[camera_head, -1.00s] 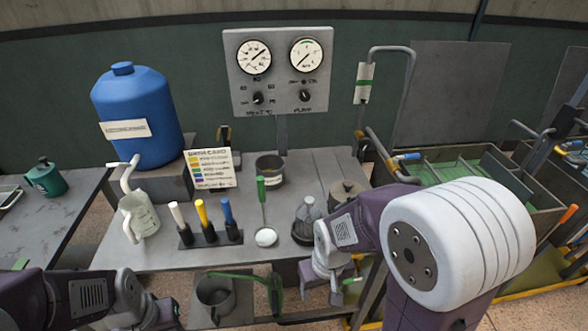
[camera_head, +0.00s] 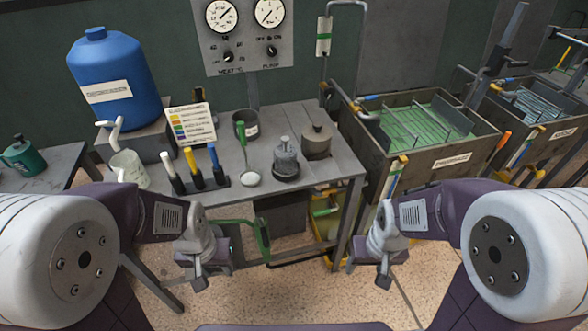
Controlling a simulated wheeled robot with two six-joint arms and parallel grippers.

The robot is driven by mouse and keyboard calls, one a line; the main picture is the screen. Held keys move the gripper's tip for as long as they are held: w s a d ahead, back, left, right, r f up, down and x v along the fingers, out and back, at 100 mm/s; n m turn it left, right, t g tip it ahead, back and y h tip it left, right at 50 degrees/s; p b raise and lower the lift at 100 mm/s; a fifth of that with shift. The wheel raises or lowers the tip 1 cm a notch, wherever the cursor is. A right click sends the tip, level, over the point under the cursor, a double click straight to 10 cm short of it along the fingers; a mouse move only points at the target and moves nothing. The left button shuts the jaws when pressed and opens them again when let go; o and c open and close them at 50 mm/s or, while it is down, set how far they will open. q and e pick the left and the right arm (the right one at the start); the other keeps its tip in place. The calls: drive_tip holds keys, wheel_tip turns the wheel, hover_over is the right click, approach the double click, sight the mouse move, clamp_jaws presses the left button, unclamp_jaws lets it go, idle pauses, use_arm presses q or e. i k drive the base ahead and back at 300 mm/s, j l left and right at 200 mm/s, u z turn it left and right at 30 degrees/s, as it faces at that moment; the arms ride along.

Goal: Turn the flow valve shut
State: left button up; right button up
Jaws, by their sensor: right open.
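A blue-tipped lever (camera_head: 367,98) shows on the pipework at the left end of the green-lined tank (camera_head: 470,152). I cannot tell whether it is the flow valve or how far it is turned. My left gripper (camera_head: 208,272) hangs in front of the bench, apart from everything; its jaw opening is not clear. My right gripper (camera_head: 372,273) is open and empty, in front of the tank's left end and well short of the lever.
The bench (camera_head: 262,200) holds a blue jug (camera_head: 120,85), a card (camera_head: 190,124), a rack of coloured-handled tools (camera_head: 200,185), a spoon (camera_head: 250,178) and pots. A gauge panel (camera_head: 245,40) stands behind. Floor shows between the grippers.

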sight(329, 92)
drive_tip(key=i+l+u, duration=0.25)
drive_tip(key=l+u, duration=0.2)
drive_tip(key=l, duration=0.85)
drive_tip(key=l+u, duration=0.45)
drive_tip(key=l, duration=0.85)
